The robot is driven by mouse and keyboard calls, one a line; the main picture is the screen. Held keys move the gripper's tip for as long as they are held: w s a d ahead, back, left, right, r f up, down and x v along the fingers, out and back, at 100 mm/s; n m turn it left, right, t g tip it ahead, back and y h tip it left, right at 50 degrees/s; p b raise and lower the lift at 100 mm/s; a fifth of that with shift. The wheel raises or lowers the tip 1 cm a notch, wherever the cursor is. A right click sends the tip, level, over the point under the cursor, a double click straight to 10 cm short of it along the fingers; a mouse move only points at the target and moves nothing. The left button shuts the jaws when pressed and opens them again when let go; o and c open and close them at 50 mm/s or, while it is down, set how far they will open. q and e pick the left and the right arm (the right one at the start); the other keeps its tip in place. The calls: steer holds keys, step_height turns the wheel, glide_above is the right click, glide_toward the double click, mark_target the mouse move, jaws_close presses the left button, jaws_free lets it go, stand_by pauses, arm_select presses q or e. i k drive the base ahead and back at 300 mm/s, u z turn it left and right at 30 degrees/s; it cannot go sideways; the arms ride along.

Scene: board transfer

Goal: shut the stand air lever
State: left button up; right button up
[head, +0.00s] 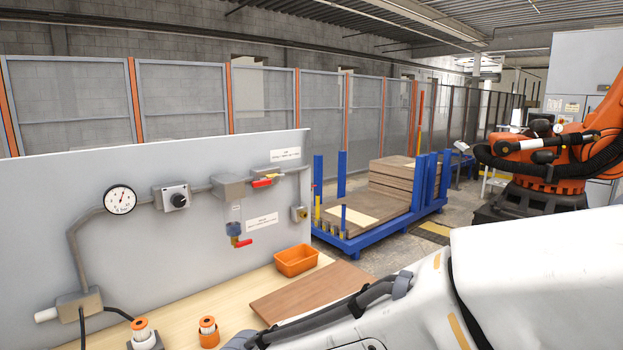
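A grey panel (120,172) stands upright on a wooden bench. A pipe on it carries an upper valve with a red lever (262,183), which lies roughly along the pipe. Below it, a second valve with a blue body (233,229) has a red lever (242,243) pointing right, roughly level. White labels sit near both, too small to read, so I cannot tell which is the stand air lever. A round gauge (120,199) and a black-knobbed regulator (178,200) are to the left. A white arm of mine fills the lower right. Neither gripper can be seen.
An orange bin (296,260) and a brown board (311,290) lie on the bench (222,297). Two orange-and-white parts stand at its front. Behind are a blue rack (383,234) with stacked boards, an orange robot arm (577,150) and a mesh fence.

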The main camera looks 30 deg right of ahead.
mark_target(258, 184)
steer(key=z, duration=0.3)
steer(key=i, duration=0.45)
steer(key=u, duration=0.3)
steer(key=k, duration=1.25)
steer(key=z, duration=0.2)
steer(key=i, duration=0.5)
steer(key=z, duration=0.7)
steer(key=i, duration=1.45)
steer(key=u, duration=0.75)
